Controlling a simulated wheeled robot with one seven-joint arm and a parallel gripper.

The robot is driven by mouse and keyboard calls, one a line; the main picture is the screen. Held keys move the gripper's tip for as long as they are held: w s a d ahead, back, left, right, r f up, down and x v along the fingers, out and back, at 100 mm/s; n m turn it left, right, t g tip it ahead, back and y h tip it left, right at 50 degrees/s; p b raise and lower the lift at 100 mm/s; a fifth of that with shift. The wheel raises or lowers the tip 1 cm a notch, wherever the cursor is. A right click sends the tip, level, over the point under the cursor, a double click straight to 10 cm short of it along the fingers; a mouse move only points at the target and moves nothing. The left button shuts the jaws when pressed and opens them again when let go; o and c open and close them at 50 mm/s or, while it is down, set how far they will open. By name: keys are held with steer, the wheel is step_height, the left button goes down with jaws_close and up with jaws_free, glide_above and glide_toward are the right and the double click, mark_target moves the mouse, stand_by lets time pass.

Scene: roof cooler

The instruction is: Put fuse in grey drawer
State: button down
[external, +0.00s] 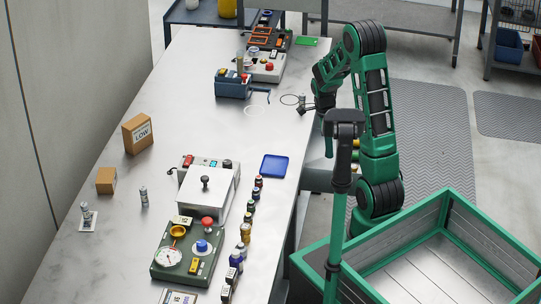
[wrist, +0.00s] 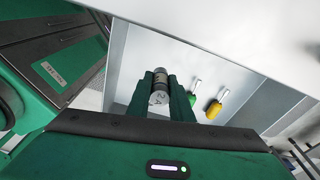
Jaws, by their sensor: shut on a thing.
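My gripper (wrist: 161,84) is shut on a small cylindrical fuse (wrist: 160,90) with grey ends and a tan band. The fuse's near end bears a marking, seemingly "2A". In the external view my gripper (external: 303,106) is at the right edge of the long table, near a loop of cable. A grey drawer (wrist: 137,57) shows open beyond the fingers in the wrist view. Two screwdrivers, one green-handled (wrist: 194,97) and one yellow-handled (wrist: 213,110), lie in it. The height of the fuse over the drawer is hard to judge.
The long metal table (external: 125,190) holds a blue tray (external: 275,166), a row of small bottles, a green device with a gauge (external: 187,252) and cardboard boxes (external: 137,133). Two more small cylinders (external: 144,197) stand at left. A green-framed crate (external: 440,190) is at lower right.

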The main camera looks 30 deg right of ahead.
step_height(320, 180, down, 9)
steer(key=shift+f, duration=0.1)
stand_by(0.4)
steer(key=c, duration=1.6)
jaws_free()
step_height(320, 180, up, 12)
steer(key=a, duration=0.1)
steer(key=s+r+n, duration=0.3)
steer(key=s+n, duration=0.3)
steer(key=s, duration=0.1)
steer(key=s+r+n+y, duration=0.1)
steer(key=s+r+n, duration=0.3)
steer(key=s+n, duration=0.2)
steer(key=s+r+n, duration=0.4)
steer(key=s+n, duration=0.2)
steer(key=s, duration=0.4)
steer(key=shift+s+a+r+t, duration=0.1)
steer(key=shift+s+r+t, duration=0.1)
steer(key=shift+t, duration=0.2)
